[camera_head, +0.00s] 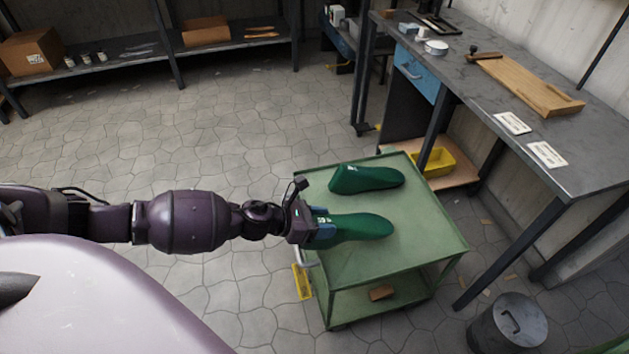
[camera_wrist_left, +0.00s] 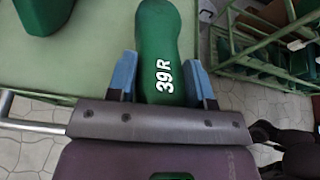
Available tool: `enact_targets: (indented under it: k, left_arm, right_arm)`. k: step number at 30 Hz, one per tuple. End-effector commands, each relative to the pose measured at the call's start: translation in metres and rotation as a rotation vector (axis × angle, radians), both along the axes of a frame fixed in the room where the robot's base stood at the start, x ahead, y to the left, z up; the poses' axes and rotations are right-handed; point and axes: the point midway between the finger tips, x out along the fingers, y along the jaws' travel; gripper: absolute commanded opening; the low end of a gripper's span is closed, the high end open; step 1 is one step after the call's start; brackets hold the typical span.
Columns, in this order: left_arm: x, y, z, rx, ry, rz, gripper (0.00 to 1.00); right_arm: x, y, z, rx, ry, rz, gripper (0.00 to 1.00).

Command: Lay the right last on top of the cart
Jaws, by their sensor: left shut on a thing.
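The right last (camera_head: 357,228) is dark green and marked "39 R" in the left wrist view (camera_wrist_left: 160,40). My left gripper (camera_head: 322,228) is shut on its heel end, with a blue finger (camera_wrist_left: 122,75) on each side. The last is at the top of the green cart (camera_head: 420,250), toe pointing right; I cannot tell whether it touches the surface. Another green last (camera_head: 366,179) lies on the cart top behind it, apart from it. My right gripper is not in view.
A grey workbench (camera_head: 480,80) stands right of the cart, with a wooden board (camera_head: 525,84) and white cards on it. A metal bin (camera_head: 507,322) stands at the lower right. The cart top is bare to the right of the lasts. A rack (camera_wrist_left: 270,50) with green items shows in the wrist view.

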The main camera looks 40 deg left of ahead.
Motion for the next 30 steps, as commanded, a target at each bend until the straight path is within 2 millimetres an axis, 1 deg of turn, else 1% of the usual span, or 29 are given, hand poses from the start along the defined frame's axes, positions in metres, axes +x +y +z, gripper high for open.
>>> enact_targets:
  k: [1,14,30]
  left_arm:
    - [0.005,-0.003,0.002,-0.001,-0.005,-0.002,0.19]
    - [0.028,-0.021,0.002,-0.001,-0.003,-0.001,0.19]
    - [0.057,-0.044,0.002,-0.001,-0.003,0.000,0.19]
  right_arm:
    - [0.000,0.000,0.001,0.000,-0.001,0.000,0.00]
    - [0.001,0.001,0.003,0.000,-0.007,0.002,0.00]
    - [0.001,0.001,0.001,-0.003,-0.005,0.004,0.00]
